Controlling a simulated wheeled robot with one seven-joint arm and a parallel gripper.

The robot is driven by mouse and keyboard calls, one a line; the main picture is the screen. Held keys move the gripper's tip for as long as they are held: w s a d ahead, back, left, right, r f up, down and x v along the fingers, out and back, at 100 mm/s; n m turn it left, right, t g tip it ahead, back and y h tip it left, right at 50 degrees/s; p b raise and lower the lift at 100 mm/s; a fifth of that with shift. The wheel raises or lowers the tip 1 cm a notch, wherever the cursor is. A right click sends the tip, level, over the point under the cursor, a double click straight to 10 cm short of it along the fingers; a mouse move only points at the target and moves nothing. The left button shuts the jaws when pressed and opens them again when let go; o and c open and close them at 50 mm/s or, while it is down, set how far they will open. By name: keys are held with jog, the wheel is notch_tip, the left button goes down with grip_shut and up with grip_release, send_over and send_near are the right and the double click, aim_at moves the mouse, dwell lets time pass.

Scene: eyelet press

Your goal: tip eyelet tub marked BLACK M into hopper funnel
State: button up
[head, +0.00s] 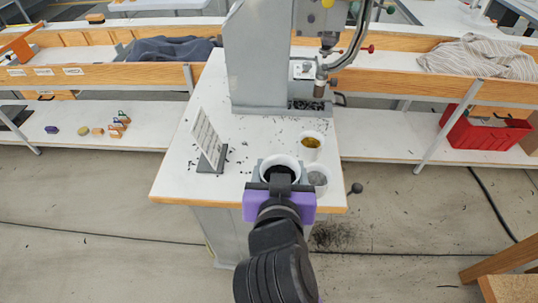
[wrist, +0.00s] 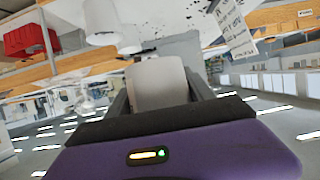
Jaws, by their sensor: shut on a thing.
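My gripper (head: 279,183) is shut on a white tub (head: 280,160) with dark contents, near the front edge of the white bench. In the wrist view the tub's plain white side (wrist: 158,82) sits between the two fingers (wrist: 160,100). No marking on it can be read. A white tub with brass-coloured contents (head: 311,146) stands just behind and to the right. A white tub with grey contents (head: 317,179) stands close to the right of my gripper. The grey press (head: 258,60) rises at the back of the bench. I cannot make out its hopper funnel; the press's top is cut off.
A tilted sign card (head: 208,140) stands on the bench (head: 180,175) to the left. Dark bits are scattered around the press base. A small open tray with black bits (head: 308,105) is at the press foot. A red crate (head: 480,132) is on the right shelf.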

jog(key=s+d+f, duration=0.2)
jog(key=d+f, duration=0.7)
jog(key=f, duration=0.4)
jog(key=s+d+f, duration=0.3)
jog(key=d+f, duration=0.6)
jog(key=f, duration=0.4)
jog(key=shift+s+d+f+n+y, duration=0.15)
jog(key=shift+d+n+y, duration=0.1)
jog(key=shift+n+y, duration=0.05)
